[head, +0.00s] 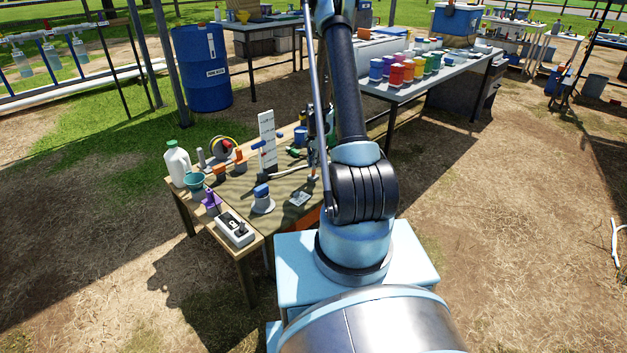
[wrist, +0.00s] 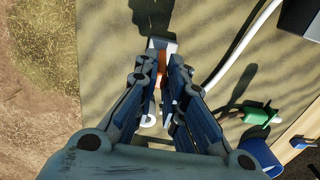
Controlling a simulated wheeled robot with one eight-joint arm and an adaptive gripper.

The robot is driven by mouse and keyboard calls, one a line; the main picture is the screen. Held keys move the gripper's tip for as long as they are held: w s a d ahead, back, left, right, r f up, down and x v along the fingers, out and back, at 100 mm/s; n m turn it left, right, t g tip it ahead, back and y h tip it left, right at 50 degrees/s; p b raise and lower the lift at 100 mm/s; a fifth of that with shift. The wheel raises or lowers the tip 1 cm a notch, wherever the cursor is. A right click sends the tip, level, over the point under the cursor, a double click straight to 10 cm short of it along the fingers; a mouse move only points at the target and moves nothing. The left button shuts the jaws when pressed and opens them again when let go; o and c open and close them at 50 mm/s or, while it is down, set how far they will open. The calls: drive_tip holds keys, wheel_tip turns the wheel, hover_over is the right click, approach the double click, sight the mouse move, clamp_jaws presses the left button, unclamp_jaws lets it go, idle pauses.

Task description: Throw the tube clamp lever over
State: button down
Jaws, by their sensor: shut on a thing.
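In the wrist view, my gripper (wrist: 161,77) reaches down toward the table with its fingers close together. A small orange piece (wrist: 163,59), which looks like the tube clamp lever, sits between the fingertips. They are shut on it. It adjoins a pale grey block (wrist: 161,44), apparently the clamp body, standing on the table. The fingers hide part of the lever, so its exact tilt cannot be told. In the head view my arm hides most of this spot, and I cannot make out the clamp there.
A white tube (wrist: 241,49) curves over the tabletop right of the clamp. A green item (wrist: 259,114) and a blue cup (wrist: 260,156) lie further right. In the head view, the wooden table (head: 253,245) also holds a white jug (head: 178,165) and a switch box (head: 235,230).

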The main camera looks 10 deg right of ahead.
drive_tip(key=shift+s+d+f+t+y, duration=0.1)
drive_tip(key=shift+s+d+t+y, duration=0.25)
drive_tip(key=shift+s, duration=0.2)
drive_tip(key=shift+d, duration=0.1)
drive_tip(key=shift+s+d+f, duration=0.15)
drive_tip(key=shift+s+d, duration=0.1)
drive_tip(key=shift+s, duration=0.2)
drive_tip(key=c, duration=1.6)
unclamp_jaws()
wheel_tip(320, 180, up, 12)
drive_tip(key=s+d, duration=0.1)
drive_tip(key=shift+s, duration=0.15)
drive_tip(key=shift+f, duration=0.1)
